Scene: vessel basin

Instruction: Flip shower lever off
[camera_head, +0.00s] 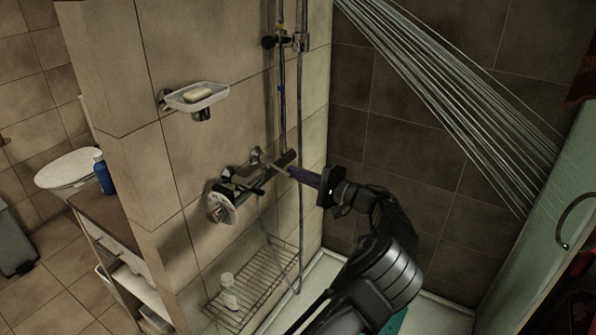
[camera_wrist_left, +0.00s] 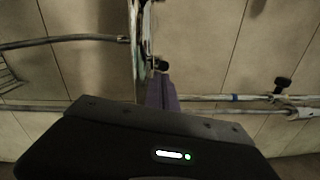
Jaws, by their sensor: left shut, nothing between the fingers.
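The shower mixer (camera_head: 245,187) is mounted on the tiled wall left of centre in the head view, with a round chrome disc (camera_head: 221,208) at its near end. I cannot clearly tell its lever from the other small parts. Water streams (camera_head: 440,90) fall across the upper right. My left gripper (camera_head: 287,169) is shut and empty, its purplish fingers pointing at the far end of the mixer. I cannot tell whether they touch it. In the left wrist view the fingers (camera_wrist_left: 160,80) point at the mixer (camera_wrist_left: 141,45), seen edge-on. My right gripper is not in view.
A soap dish (camera_head: 198,97) is on the wall above the mixer. A wire rack (camera_head: 262,280) with a white bottle (camera_head: 229,291) is below it. A vertical shower rail (camera_head: 281,90) and hose run beside it. A glass door (camera_head: 540,230) stands at right.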

